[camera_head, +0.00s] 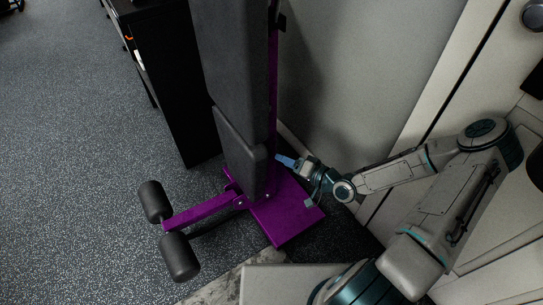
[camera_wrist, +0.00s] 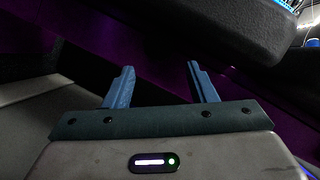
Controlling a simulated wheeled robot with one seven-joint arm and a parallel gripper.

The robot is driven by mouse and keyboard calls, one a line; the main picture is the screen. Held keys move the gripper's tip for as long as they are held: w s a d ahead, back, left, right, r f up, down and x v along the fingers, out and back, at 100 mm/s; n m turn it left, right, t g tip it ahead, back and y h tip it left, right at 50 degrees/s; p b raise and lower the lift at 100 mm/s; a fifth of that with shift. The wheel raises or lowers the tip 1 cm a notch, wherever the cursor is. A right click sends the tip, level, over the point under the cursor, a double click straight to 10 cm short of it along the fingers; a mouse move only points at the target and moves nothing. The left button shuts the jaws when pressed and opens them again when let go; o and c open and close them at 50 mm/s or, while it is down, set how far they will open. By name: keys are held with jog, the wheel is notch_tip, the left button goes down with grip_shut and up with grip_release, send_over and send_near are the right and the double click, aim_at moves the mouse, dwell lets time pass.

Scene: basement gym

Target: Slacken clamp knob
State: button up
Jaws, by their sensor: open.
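A purple exercise bench with black pads (camera_head: 238,65) stands upright beside the grey wall. Its purple base plate (camera_head: 290,215) lies on the floor. My gripper (camera_head: 284,160) is close to the right side of the bench's lower pad, above the base plate. In the wrist view my gripper (camera_wrist: 160,70) has its two blue fingers apart, with nothing between them. A dark pad (camera_wrist: 225,25) and purple frame (camera_wrist: 120,50) show beyond the fingers. I cannot make out a clamp knob in either view. A small dark bracket-like part (camera_head: 281,21) sits high on the purple post.
A black cabinet (camera_head: 172,85) stands behind the bench on the left. Foam rollers (camera_head: 155,202) on a purple arm stick out at the front left. White door panels (camera_head: 415,100) and the grey wall (camera_head: 355,60) are close on the right. The speckled floor (camera_head: 70,160) at left is clear.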

jog(key=b+x, duration=0.1)
jog(key=x, duration=0.5)
jog(key=shift+w+a, duration=0.25)
jog(key=shift+a, duration=0.05)
jog(key=shift+f, duration=0.1)
jog(key=c, duration=0.7)
